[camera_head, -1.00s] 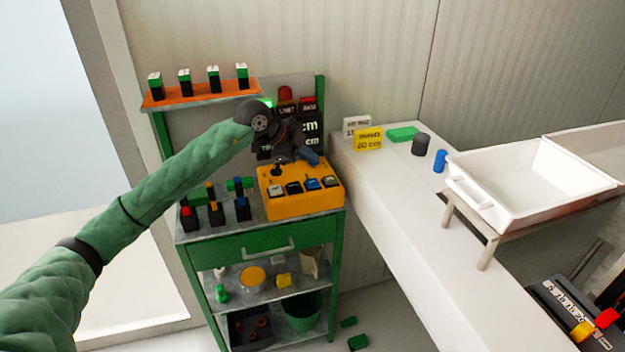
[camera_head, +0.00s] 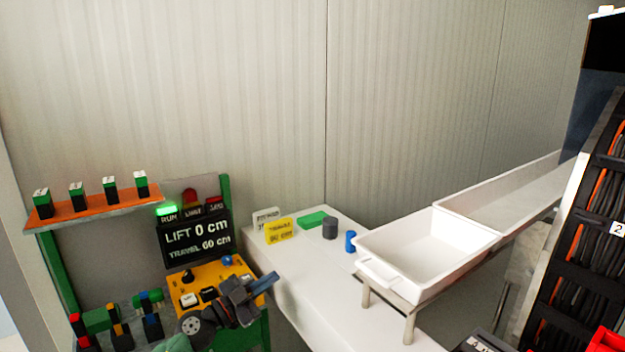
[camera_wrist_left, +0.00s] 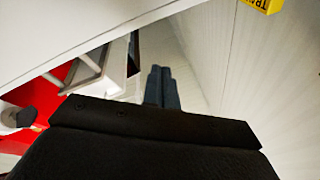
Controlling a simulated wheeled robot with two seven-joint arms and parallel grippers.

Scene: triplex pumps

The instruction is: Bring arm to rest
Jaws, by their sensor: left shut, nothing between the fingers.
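My left gripper (camera_head: 262,286) is at the lower left of the head view, in front of the right part of the yellow control box (camera_head: 212,272). Its fingers are blue-grey, closed together and empty, pointing up and to the right toward the white bench. In the left wrist view the closed fingers (camera_wrist_left: 162,88) stick out past the dark gripper body. Only a small bit of my green left arm shows at the bottom edge of the head view. My right gripper is not in view.
A display reading "LIFT 0 cm, TRAVEL 60 cm" (camera_head: 197,240) stands behind the box. The white bench (camera_head: 320,305) carries a yellow tag (camera_head: 279,231), a green block (camera_head: 312,219), a grey cylinder (camera_head: 329,228) and a blue cylinder (camera_head: 350,241). A white tray (camera_head: 410,285) sits right.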

